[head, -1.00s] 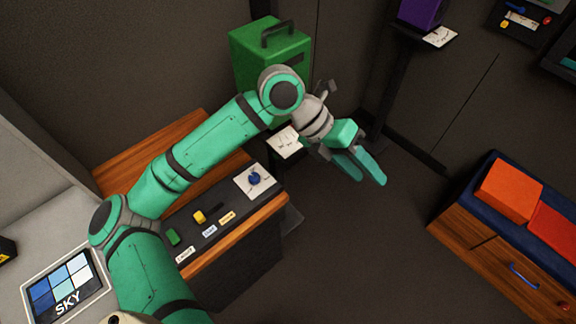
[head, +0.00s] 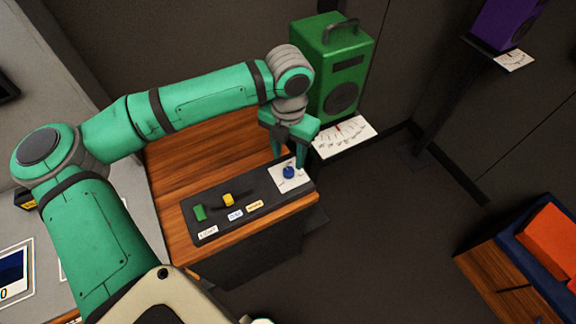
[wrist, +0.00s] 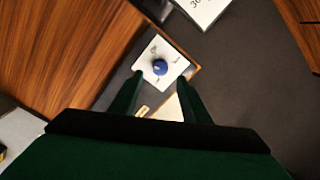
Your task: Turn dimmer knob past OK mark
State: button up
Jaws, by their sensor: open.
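The dimmer knob (head: 289,172) is a small blue round knob on a white marked plate (head: 282,184) at the right end of a dark control panel (head: 214,222). In the wrist view the blue knob (wrist: 160,67) shows just beyond and between the fingertips, on its white plate (wrist: 150,52). My gripper (head: 290,160) points down over the plate, its two green fingers apart; they also show in the wrist view (wrist: 159,78). Nothing is between the fingers that I can see as held. The marks on the plate are too small to read.
The panel also bears a green switch (head: 200,212), a yellow slider (head: 228,200) and small labels. A green speaker (head: 335,60) stands behind, with a white scale card (head: 344,137) beside my gripper. Open floor lies between.

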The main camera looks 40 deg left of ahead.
aim_at(289, 171)
jog(key=shift+f, duration=3.15)
jog(key=c, duration=1)
